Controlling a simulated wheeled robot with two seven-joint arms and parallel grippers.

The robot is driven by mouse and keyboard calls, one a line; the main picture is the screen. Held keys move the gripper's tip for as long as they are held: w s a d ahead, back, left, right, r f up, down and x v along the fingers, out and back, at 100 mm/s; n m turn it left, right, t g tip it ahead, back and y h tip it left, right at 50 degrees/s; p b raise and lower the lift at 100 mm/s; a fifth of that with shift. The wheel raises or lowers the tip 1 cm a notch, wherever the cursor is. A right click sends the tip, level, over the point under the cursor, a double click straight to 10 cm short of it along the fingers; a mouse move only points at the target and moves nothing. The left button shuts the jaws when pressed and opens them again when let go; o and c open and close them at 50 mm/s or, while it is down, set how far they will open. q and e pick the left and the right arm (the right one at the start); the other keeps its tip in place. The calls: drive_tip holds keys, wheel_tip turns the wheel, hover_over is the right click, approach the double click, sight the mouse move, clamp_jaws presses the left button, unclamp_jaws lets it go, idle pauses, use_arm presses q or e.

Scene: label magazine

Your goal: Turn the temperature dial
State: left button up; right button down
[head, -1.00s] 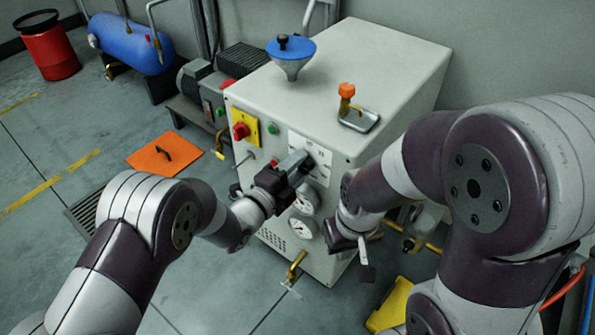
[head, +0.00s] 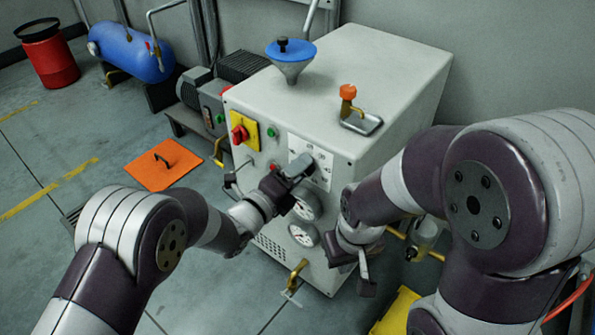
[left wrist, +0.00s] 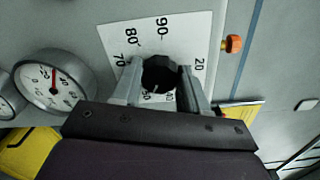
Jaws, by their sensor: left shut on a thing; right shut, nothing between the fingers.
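The temperature dial is a black knob (left wrist: 160,75) on a white scale plate (left wrist: 181,32) marked with numbers such as 20, 70, 80 and 90. In the head view the plate (head: 322,160) is on the front of the pale machine cabinet, and my gripper hides the knob. My left gripper (left wrist: 158,82) is shut on the knob, one finger on each side. It also shows in the head view (head: 298,168). My right gripper (head: 365,272) is shut and empty, low by the cabinet's right front corner.
Two round gauges sit below the plate; the lower gauge (head: 304,234) is clear in the head view. A red switch on a yellow plate (head: 250,134) is to the left. A brass tap (head: 296,276) sticks out low. An orange floor plate (head: 164,165) lies left.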

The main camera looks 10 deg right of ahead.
use_arm(q)
drive_tip(key=shift+f, duration=0.1)
drive_tip(key=o, duration=1.1)
drive_tip(key=shift+c, duration=0.2)
drive_tip(key=shift+s+a, duration=0.1)
drive_tip(key=p+v, duration=0.3)
drive_tip(key=v, duration=0.9)
drive_tip(key=shift+s+a+p, duration=0.2)
drive_tip(key=shift+p, duration=0.2)
